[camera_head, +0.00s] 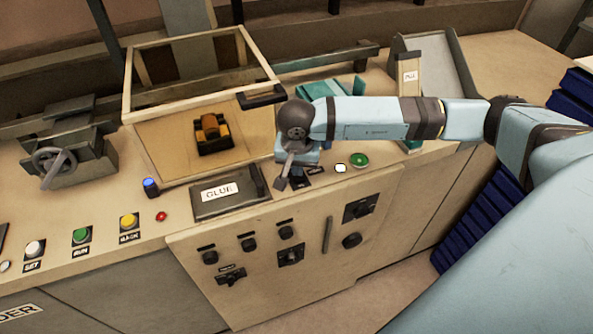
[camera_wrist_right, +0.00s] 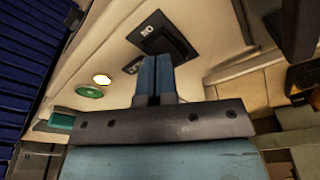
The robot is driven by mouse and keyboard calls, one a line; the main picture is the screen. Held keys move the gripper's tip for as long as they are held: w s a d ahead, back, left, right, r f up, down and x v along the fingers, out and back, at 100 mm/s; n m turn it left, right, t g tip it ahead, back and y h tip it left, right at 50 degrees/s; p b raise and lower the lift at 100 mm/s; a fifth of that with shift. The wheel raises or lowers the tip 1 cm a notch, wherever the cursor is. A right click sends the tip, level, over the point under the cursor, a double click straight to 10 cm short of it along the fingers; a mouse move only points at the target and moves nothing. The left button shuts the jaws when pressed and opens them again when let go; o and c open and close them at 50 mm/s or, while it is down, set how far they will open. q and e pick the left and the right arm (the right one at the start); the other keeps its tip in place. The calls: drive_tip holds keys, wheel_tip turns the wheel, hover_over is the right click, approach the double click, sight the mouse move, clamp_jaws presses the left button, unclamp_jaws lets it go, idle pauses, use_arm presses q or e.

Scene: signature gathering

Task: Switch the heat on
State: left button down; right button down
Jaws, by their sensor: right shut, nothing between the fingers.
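A black switch plate (camera_wrist_right: 178,38) with a raised dark part lies on the cream machine top in the right wrist view. A white marking beside it seems to read ON upside down, and a second dark label (camera_wrist_right: 132,66) is partly hidden by my fingers. I cannot read the word heat anywhere. My right gripper (camera_head: 281,184) is shut and empty, pointing down just right of the GLUE lid. In the right wrist view its closed blue fingers (camera_wrist_right: 154,80) appear just short of the plate; contact cannot be told. In the head view the gripper hides much of the switch. My left gripper is out of view.
A white lit lamp (camera_head: 340,168) and a green button (camera_head: 359,160) sit right of my gripper. The black GLUE lid (camera_head: 228,203) is on its left. A framed clear cover (camera_head: 190,108) stands open behind. Knobs and a vertical handle (camera_head: 327,235) are on the front panel.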

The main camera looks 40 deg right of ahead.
drive_tip(key=shift+r+p, duration=0.75)
drive_tip(key=shift+r, duration=1.85)
